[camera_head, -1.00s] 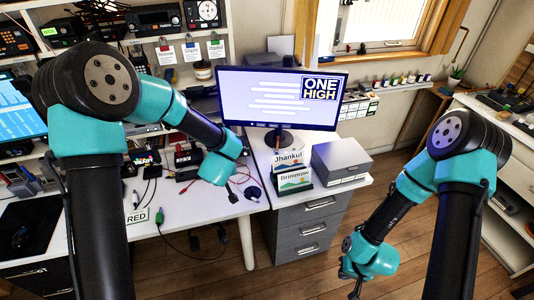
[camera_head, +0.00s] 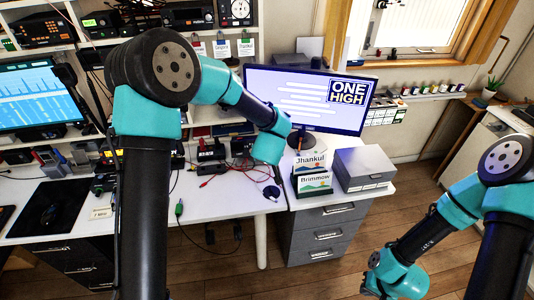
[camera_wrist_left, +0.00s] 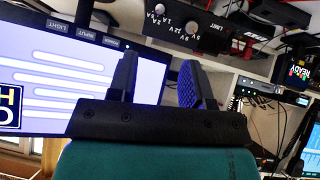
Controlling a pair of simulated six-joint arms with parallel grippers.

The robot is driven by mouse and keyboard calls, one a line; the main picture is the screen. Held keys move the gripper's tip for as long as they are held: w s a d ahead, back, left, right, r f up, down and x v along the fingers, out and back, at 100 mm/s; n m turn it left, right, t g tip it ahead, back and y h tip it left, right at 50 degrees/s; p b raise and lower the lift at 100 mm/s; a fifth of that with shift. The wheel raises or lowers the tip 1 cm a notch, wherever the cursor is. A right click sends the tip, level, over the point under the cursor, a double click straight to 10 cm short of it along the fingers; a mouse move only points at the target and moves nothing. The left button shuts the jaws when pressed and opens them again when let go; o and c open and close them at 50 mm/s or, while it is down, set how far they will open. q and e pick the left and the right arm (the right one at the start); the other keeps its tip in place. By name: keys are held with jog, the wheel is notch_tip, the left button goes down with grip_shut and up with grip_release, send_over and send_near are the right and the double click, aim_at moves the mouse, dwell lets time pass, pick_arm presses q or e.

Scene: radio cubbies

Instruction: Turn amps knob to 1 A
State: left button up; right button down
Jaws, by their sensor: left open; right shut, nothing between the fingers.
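A dark box with white voltage and amp lettering (camera_wrist_left: 206,27) shows upside down at the top of the left wrist view. "12 V" and "1 A" can be read on it. In the head view my left wrist hides that gripper. My right gripper (camera_head: 374,288) is shut and empty, low over the floor at the bottom right.
A monitor reading "ONE HIGH" (camera_head: 310,98) stands on the desk beside my left wrist. A card holder (camera_head: 312,180) and a grey box (camera_head: 364,168) sit on the drawer unit (camera_head: 325,232). Red cables (camera_head: 208,182) lie on the desk. Shelves hold several instruments.

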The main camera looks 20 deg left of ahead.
pick_arm(q)
jog(key=x, duration=1.4)
jog(key=shift+w, duration=0.2)
jog(key=shift+f, duration=0.15)
grip_shut()
